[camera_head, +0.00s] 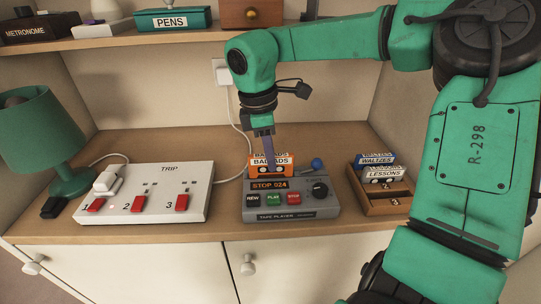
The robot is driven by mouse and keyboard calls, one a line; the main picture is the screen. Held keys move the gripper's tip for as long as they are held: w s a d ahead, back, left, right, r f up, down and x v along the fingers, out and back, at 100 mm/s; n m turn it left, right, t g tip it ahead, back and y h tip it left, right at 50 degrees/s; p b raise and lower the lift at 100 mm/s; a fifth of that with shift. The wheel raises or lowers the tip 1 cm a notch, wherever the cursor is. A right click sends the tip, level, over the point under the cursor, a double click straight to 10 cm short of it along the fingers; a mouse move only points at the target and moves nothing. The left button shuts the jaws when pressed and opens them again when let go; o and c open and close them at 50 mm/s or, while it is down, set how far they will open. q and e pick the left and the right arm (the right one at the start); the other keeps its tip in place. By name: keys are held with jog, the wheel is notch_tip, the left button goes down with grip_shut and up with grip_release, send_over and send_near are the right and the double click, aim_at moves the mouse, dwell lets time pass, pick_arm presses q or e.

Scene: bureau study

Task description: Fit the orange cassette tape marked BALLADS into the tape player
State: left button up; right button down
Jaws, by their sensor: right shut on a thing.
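The orange cassette marked BALLADS (285,172) stands upright at the top of the grey tape player (315,209), behind its display, which reads STOP 024. I cannot tell how deep the cassette sits in the player. My right gripper (269,160) comes down from above and is shut on the cassette's top edge. The player has REW, PLAY and STOP buttons, a black dial and a blue knob. My left gripper is not in view.
A wooden tray (368,202) right of the player holds cassettes marked WALTZES (375,159) and LESSONS (385,174). A white TRIP switch box (150,211) and a green lamp (45,130) stand left. A shelf (110,38) with a PENS box (174,20) runs above. Bare desk lies behind the player.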

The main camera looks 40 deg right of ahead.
jog(key=shift+f+b, duration=1.15)
jog(key=shift+f, duration=0.15)
jog(key=c, duration=0.6)
grip_release()
jog(key=shift+c, duration=0.2)
jog(key=shift+r+p, duration=2.25)
jog(key=shift+r, duration=1.35)
